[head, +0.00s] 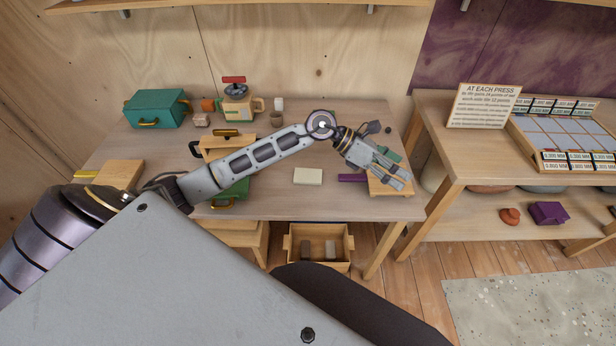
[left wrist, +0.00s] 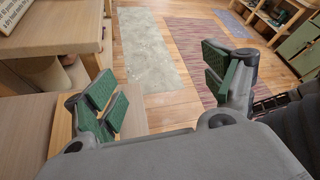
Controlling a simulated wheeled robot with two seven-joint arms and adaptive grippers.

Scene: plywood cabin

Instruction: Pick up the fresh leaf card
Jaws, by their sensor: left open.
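My left gripper (head: 402,177) is at the right end of the workbench (head: 230,160), above or beside a small wooden board (head: 388,187). In the left wrist view its green-padded fingers (left wrist: 165,85) stand wide apart with nothing between them. No card can be clearly identified as the fresh leaf card. A pale flat piece (head: 308,176) lies on the bench left of the gripper, and a purple piece (head: 352,178) lies nearer to it. My right gripper is not in view.
A teal box (head: 156,108) and a red-topped grinder-like device (head: 236,96) stand at the bench's back. A second table (head: 440,165) on the right holds a sign (head: 484,105) and a labelled tray (head: 565,160).

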